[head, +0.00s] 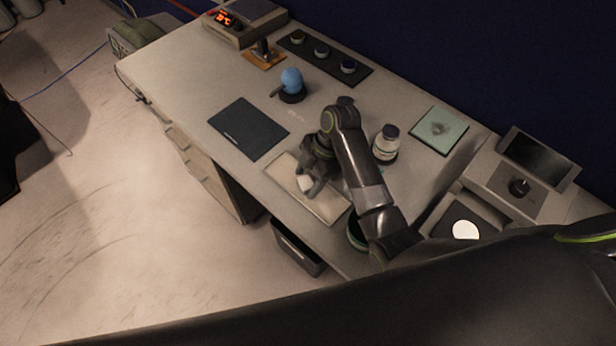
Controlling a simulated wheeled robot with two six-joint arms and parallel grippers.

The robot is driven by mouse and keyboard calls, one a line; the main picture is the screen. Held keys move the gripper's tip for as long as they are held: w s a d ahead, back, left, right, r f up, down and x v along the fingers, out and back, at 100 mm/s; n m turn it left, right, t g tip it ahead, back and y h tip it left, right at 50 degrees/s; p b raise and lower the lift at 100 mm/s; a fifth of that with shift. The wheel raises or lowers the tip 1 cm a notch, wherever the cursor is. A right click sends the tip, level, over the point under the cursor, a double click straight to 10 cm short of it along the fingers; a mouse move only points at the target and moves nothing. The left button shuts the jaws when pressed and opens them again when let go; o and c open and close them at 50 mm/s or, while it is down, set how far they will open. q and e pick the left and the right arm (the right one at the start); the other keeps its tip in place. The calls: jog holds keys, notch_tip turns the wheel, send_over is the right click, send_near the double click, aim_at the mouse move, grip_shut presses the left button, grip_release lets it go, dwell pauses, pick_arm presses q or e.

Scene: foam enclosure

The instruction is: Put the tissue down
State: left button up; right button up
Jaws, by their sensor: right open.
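A small white crumpled thing, seemingly the tissue (304,183), lies at the pale rectangular tray (325,211) near the front edge of the bench. My right gripper (311,187) points down over the tray, right at the tissue. It is open, with its fingers beside the tissue. The fingers hide part of it, and I cannot tell whether they touch it. My left gripper is not in view.
A dark flat pad (248,128) lies left of the tray. A white jar (386,143) stands close to the right of my arm. A blue bulb (291,80) and a green square pad (438,130) are farther back. A dark bin (297,250) is below the bench edge.

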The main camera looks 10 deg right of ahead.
aim_at(307, 181)
jog(key=b+v, duration=0.1)
jog(key=v, duration=0.3)
jog(key=shift+w+d+r, duration=0.1)
jog(key=shift+d+r, duration=0.1)
jog(key=shift+r, duration=0.05)
jog(key=p+v, duration=0.5)
jog(key=v, duration=0.2)
